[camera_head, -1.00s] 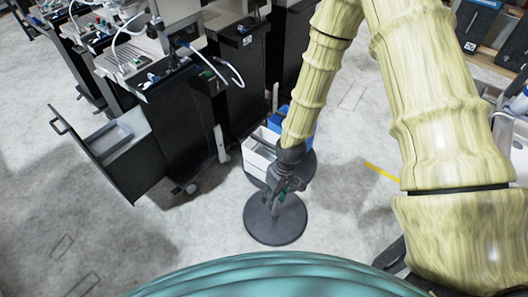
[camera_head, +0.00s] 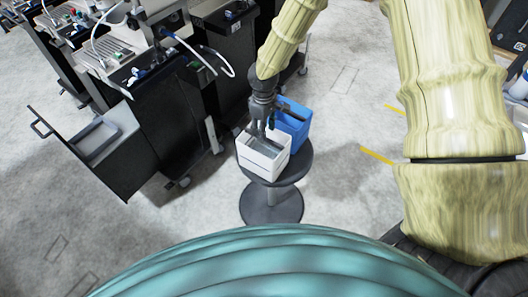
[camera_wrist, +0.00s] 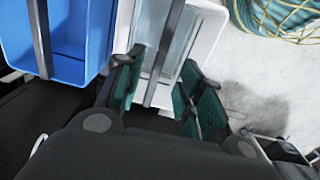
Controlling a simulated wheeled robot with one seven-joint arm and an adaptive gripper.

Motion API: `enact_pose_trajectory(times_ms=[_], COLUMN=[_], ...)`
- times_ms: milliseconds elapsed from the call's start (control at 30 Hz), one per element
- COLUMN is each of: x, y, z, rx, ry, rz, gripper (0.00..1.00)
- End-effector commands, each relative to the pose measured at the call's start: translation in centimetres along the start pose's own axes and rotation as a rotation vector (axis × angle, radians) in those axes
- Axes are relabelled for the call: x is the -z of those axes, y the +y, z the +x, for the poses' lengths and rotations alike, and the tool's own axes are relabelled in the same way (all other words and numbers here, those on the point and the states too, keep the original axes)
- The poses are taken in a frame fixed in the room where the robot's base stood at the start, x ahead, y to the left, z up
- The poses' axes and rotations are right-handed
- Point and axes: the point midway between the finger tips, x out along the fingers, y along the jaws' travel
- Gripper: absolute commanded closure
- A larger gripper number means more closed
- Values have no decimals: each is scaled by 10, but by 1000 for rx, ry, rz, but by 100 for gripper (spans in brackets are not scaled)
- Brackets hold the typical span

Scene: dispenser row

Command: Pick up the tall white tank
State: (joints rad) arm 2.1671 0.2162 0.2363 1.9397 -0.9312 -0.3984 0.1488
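The white tank (camera_head: 264,163) is an open-topped box on a small round black stand (camera_head: 296,170). A grey bar runs across its open top and also shows in the wrist view. My gripper (camera_head: 262,128) points down at the far side of the white tank's top. In the wrist view, my gripper (camera_wrist: 161,72) has its two green-padded fingers apart, with the grey bar of the white tank (camera_wrist: 208,30) between them. I cannot tell whether the fingers touch the bar. The fingers hide part of the tank's rim.
A blue tank (camera_head: 293,126) stands right behind the white one, with a similar bar across it. A black dispenser cabinet (camera_head: 165,125) with its drawer (camera_head: 97,140) pulled out stands to the left. The grey floor in front of the drawer is clear.

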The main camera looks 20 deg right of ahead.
Motion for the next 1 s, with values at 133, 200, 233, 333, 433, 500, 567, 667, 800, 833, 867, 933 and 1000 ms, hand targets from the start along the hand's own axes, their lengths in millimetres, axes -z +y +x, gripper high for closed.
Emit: enact_pose_trajectory(times_ms=[133,200,233,333,433,500,567,667,800,833,867,933,1000], x=[-1,-2,-2,-2,-2,-2,-1,-1,-1,-1,-1,0,0], y=[0,1,1,1,1,2,2,2,2,3,3,3,3], z=[7,9,9,14,22,29,34,45,55,57,58,59,60], rx=[0,0,0,1,1,2,1,0,0,0,-1,-1,-1], ry=[-1,-1,-1,-1,-1,-2,-1,-1,0,1,1,1,2], rz=[0,2,2,2,2,1,2,0,1,1,1,1,2], gripper=[62,62,62,62,62,62,62,62,62,62,62,62,62])
